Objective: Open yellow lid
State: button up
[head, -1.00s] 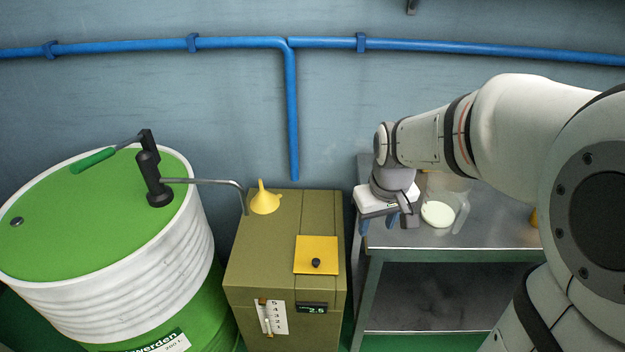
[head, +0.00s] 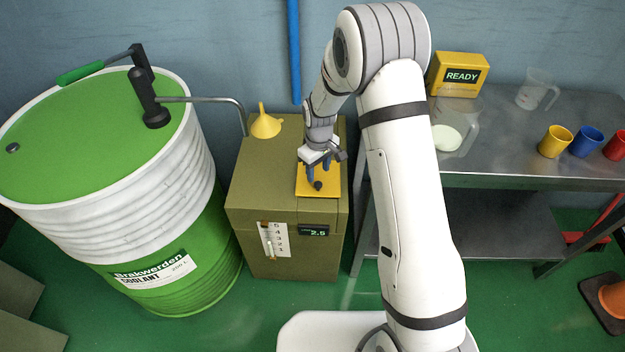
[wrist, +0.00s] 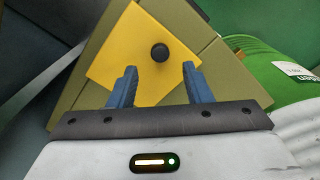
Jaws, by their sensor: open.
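The yellow lid (head: 330,187) is a flat square plate lying shut on top of the olive box (head: 262,170), near its front right. A black round knob (head: 318,185) stands on the lid. In the wrist view the lid (wrist: 115,62) and its knob (wrist: 159,53) show just beyond the fingertips. My gripper (head: 318,172) is above the lid, pointing down, with its blue fingers apart. In the wrist view my gripper (wrist: 158,70) is open and empty, and the knob lies roughly midway between the fingers, slightly past their tips.
A yellow funnel (head: 265,124) sits on the box behind the lid. A green and white coolant drum (head: 90,130) with a hand pump stands left. On the right, a metal cart (head: 500,140) holds a yellow READY box (head: 459,75), clear jugs and coloured cups.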

aim_at(318, 183)
notch_tip(318, 183, down, 5)
jog(key=shift+f, duration=0.1)
dwell(0.3)
grip_shut()
dwell(0.4)
